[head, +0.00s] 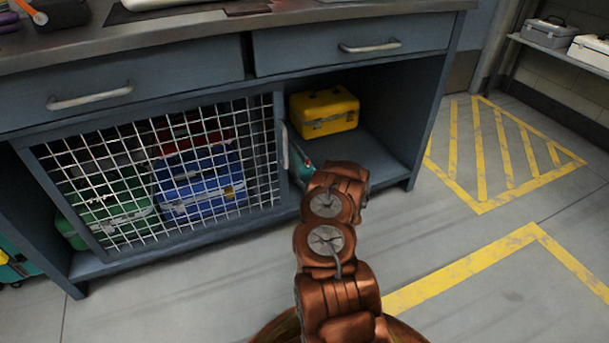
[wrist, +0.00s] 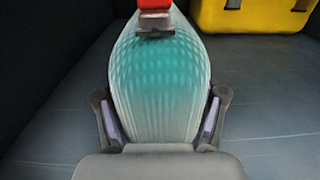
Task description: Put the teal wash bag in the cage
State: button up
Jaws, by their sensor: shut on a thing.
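The teal wash bag (wrist: 160,85) fills the middle of the wrist view, with a red part and a dark metal piece at its far end. My gripper (wrist: 160,118) is shut on it, one finger on each side. In the head view a small part of the teal wash bag (head: 299,163) shows in the open right bay of the bench; my arm hides the rest and my fingers. The cage (head: 150,170), a bay behind a wire mesh front, is left of that bay. Green, blue and red cases show behind the mesh.
A yellow case (head: 324,111) stands in the open bay, beyond the bag; it also shows in the wrist view (wrist: 250,15). An upright handle (head: 284,146) is at the mesh's right edge. Drawers with handles are above. Floor to the right is clear, with yellow markings (head: 460,265).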

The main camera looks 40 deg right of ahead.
jog(key=o, duration=1.5)
jog(key=shift+o, duration=0.2)
jog(key=shift+s, duration=0.15)
jog(key=p+v, duration=0.5)
jog(key=v, duration=0.6)
jog(key=shift+s, duration=0.35)
jog(key=shift+a, duration=0.1)
